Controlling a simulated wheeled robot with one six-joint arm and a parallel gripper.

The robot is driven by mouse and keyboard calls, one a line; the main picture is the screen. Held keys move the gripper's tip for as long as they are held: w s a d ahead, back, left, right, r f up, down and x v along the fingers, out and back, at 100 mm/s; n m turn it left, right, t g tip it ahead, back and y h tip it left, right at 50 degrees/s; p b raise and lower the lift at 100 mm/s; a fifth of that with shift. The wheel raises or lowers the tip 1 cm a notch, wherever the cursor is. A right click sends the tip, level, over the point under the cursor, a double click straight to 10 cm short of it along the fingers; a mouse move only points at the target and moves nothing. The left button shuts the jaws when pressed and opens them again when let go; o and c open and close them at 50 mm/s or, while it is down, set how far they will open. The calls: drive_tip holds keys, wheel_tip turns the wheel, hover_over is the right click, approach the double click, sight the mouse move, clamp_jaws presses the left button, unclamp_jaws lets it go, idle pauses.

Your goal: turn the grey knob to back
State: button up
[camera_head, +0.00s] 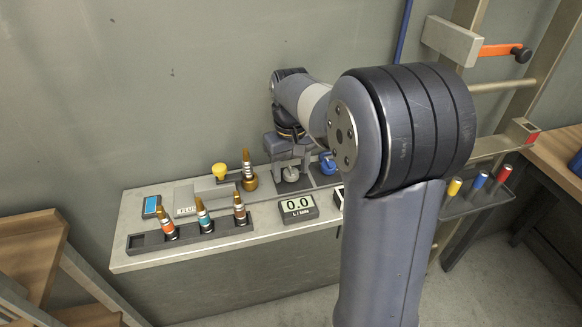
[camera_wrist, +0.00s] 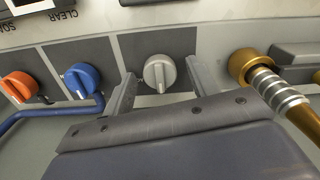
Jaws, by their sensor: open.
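The grey knob (camera_wrist: 159,73) is round with a raised ridge, on a dark square plate. In the wrist view its ridge runs roughly up and down the picture. In the head view the grey knob (camera_head: 291,175) sits on the bench under my gripper (camera_head: 290,163). My gripper is open; in the wrist view its fingers (camera_wrist: 161,78) stand to the left and right of the knob, with a visible gap on each side. I cannot tell the exact height of the fingertips relative to the knob.
A blue knob (camera_wrist: 82,80) and an orange knob (camera_wrist: 18,86) are to the left in the wrist view, and a brass fitting (camera_wrist: 243,64) is close on the right. The head view shows a 0.0 display (camera_head: 297,206), a nozzle rack (camera_head: 190,236) and a yellow knob (camera_head: 219,170).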

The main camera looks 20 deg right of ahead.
drive_tip(key=shift+c, duration=0.4)
drive_tip(key=c, duration=0.9)
drive_tip(key=shift+r, duration=0.1)
drive_tip(key=shift+m+p, duration=0.8)
drive_tip(key=shift+m, duration=0.3)
drive_tip(key=m+p, duration=0.1)
drive_tip(key=m, duration=0.2)
drive_tip(key=shift+m+p, duration=0.3)
drive_tip(key=shift+p, duration=0.05)
drive_tip(key=m+p, duration=0.2)
drive_tip(key=m, duration=0.4)
